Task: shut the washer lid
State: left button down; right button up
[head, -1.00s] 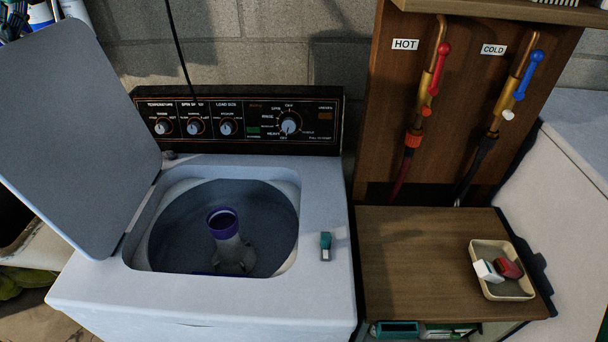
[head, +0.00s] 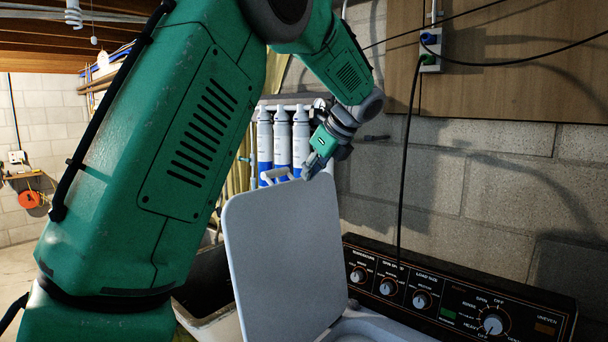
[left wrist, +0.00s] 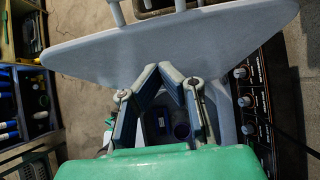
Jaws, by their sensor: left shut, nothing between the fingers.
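The washer lid (head: 283,252) is a pale grey panel that stands open and tilted up in the head view. In the left wrist view the lid (left wrist: 230,48) stretches across the upper picture. My left gripper (head: 309,172) is at the lid's top edge in the head view, shut and empty. In the left wrist view the gripper's fingertips (left wrist: 160,72) meet in front of the lid; I cannot tell whether they touch it. The washer top (head: 375,328) shows only in part, and the tub opening is mostly out of the head view. My right gripper is not in view.
The washer's control panel (head: 450,295) with knobs stands behind the lid to the right. White and blue bottles (head: 282,140) stand behind my left wrist. A black cord (head: 407,165) hangs from the wall outlet (head: 431,50). A dark basin (head: 205,285) lies left of the washer.

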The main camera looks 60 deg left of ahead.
pick_arm(q)
jog(key=w+d, duration=0.2)
jog(key=d, duration=0.4)
jog(key=shift+d+r, duration=0.25)
jog(key=shift+r, duration=0.15)
jog(key=shift+a, duration=0.1)
jog(key=c, duration=1.8)
grip_release()
jog(key=v, duration=1.2)
jog(key=shift+f, duration=0.1)
